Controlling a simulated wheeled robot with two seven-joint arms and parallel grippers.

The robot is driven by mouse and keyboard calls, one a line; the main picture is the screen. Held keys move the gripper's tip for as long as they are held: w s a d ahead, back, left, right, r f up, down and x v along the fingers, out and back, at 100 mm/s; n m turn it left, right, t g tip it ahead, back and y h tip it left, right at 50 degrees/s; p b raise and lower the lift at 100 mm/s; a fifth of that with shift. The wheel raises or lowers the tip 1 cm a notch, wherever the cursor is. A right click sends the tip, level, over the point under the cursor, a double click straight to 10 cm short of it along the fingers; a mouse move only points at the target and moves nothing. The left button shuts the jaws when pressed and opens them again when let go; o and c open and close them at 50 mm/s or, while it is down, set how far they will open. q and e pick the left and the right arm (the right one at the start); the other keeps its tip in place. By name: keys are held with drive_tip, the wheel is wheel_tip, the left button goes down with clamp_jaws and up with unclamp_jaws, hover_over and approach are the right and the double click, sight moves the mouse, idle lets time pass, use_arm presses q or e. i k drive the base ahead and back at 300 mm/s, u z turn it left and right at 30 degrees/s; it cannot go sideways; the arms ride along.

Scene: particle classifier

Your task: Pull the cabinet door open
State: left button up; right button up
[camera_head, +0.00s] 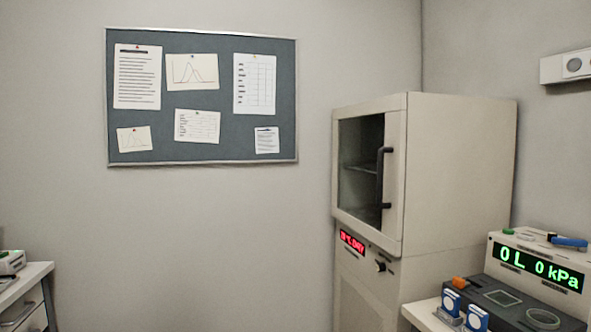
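The beige cabinet (455,185) stands at the right of the head view, against the back wall near the corner. Its door (395,175) faces left and looks shut, with a dark glass window (358,165). A black vertical bar handle (381,178) is on the right side of the door. Dark shelving shows through the glass. Below the door are a red lit display (352,242) and a dark knob (379,266). Neither of my grippers is in view, so nothing touches the handle.
At the lower right, a counter (422,314) carries a device with a green readout (541,268) and a dark unit with blue round parts (510,303). A white drawer unit (30,290) stands at the lower left. The wall holds a pinboard (215,99).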

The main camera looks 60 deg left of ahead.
sight(394, 106)
drive_tip(key=u, duration=2.2)
drive_tip(key=i, duration=0.75)
drive_tip(key=u, duration=0.45)
drive_tip(key=i, duration=0.85)
drive_tip(key=z, duration=0.5)
